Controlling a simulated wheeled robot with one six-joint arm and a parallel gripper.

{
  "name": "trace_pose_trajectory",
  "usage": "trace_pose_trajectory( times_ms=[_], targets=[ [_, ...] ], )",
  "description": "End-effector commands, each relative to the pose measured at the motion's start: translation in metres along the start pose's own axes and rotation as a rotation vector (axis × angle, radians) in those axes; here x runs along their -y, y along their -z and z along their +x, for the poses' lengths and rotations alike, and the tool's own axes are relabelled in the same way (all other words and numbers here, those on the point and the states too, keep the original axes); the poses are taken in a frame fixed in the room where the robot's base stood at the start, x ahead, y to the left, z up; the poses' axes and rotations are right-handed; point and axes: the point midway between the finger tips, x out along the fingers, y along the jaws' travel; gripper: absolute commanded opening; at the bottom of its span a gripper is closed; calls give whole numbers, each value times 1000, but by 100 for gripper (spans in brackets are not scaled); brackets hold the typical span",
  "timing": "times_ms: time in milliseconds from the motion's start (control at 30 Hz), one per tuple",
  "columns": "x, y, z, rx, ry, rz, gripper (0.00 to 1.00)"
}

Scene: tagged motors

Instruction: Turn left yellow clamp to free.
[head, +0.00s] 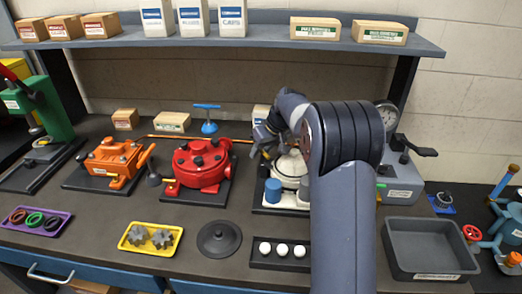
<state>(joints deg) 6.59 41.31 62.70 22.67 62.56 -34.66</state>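I cannot make out a yellow clamp for certain in the head view. A white round motor (291,172) sits on a dark base right of centre, with a blue cylinder (273,190) at its front left. My gripper (257,148) is at the upper left of the white motor, pointing down and left; its fingers are small and dark, so I cannot tell whether they are open or touch anything. My arm hides the motor's right side. A red motor (201,166) and an orange motor (113,160) stand to the left on dark bases.
A yellow tray (128,246) with gears, a black disc (219,238), a black holder (262,262) with white balls and an empty grey bin (430,274) line the bench front. A blue-handled tool (208,127) stands behind. A grey machine (403,183) stands right of my arm.

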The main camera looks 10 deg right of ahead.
Motion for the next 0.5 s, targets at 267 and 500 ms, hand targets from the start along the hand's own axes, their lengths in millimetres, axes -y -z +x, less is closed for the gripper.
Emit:
trace_pose_trajectory(
  times_ms=[267,500],
  targets=[
    [0,0,2,0,0,0,33],
    [0,0,2,0,0,0,15]
  ],
)
